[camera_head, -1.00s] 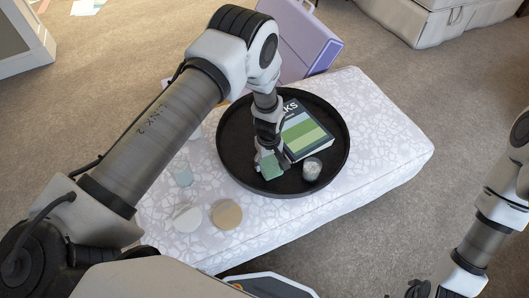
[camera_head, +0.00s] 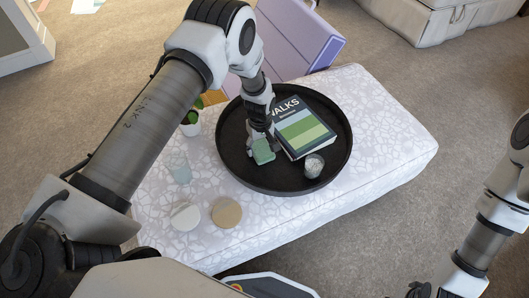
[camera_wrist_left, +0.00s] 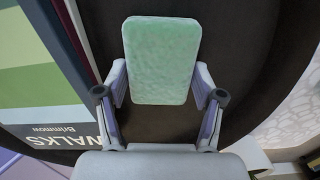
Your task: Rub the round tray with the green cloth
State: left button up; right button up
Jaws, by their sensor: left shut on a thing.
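The green cloth (camera_head: 263,151) is a small pale-green block-like pad. My left gripper (camera_head: 262,141) is shut on it, low over the left part of the round tray (camera_head: 238,165). In the left wrist view the cloth (camera_wrist_left: 161,60) sits between the two fingers, above the dark tray surface (camera_wrist_left: 245,60). Whether the cloth touches the tray is hard to tell. The tray is black with a raised rim and lies on the patterned ottoman. Part of my right gripper (camera_head: 420,290) shows at the bottom right edge, its fingers unclear.
A purple case (camera_head: 300,45) stands behind.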

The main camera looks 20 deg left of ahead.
pick_arm(q)
jog(key=shift+w+a+b, duration=0.3)
jog(key=shift+w+a, duration=0.35)
jog(key=shift+a, duration=0.2)
jog(key=shift+w+a+b, duration=0.3)
jog(key=shift+w+a, duration=0.3)
jog(key=shift+a, duration=0.2)
jog(key=shift+r+p, duration=2.5)
jog(key=shift+r, duration=0.6)
notch_tip(320, 180, up, 3)
jog(key=p, duration=0.2)
jog(key=shift+r+p, duration=0.1)
jog(key=shift+p, duration=0.25)
